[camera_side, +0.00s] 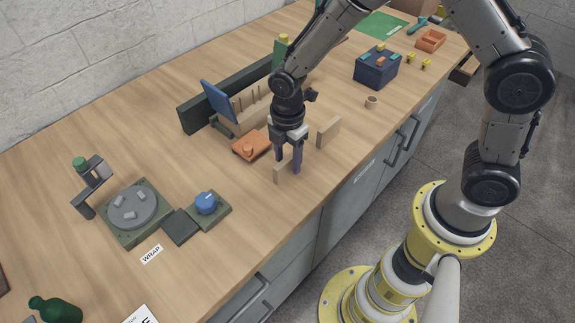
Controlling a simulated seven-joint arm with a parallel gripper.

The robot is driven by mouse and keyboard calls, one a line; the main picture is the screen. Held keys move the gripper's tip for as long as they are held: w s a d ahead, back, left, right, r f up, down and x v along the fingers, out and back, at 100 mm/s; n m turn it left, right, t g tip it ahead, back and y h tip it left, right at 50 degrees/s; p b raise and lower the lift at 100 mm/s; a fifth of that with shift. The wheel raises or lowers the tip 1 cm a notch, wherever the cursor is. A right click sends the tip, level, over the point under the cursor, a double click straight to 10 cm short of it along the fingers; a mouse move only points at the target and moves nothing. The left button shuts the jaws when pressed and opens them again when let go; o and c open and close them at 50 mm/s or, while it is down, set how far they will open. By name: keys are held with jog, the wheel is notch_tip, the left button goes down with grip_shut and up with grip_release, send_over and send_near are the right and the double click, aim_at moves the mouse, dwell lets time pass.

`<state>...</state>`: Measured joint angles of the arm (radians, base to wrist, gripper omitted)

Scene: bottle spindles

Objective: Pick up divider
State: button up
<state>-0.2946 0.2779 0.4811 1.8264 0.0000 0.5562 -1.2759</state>
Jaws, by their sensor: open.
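Two thin pale wooden boards that look like dividers stand upright on the bench near its front edge. The nearer divider (281,173) is at my gripper's fingertips. The other divider (328,132) stands a little to the right and farther back. My gripper (288,163) points down with its dark fingers apart. Its fingers are low, at the nearer board, and partly hide it. I cannot tell whether they touch it or whether it lies fully between them.
An orange block (251,146) sits left of my gripper, before a wooden rack (249,113) with pegs and a blue panel (217,102). A grey turntable (134,206) and a blue knob (206,203) are at left. A small tan cup (372,102) and a dark blue crate (377,70) stand at right.

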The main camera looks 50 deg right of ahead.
jog(key=shift+f, duration=1.3)
grip_shut()
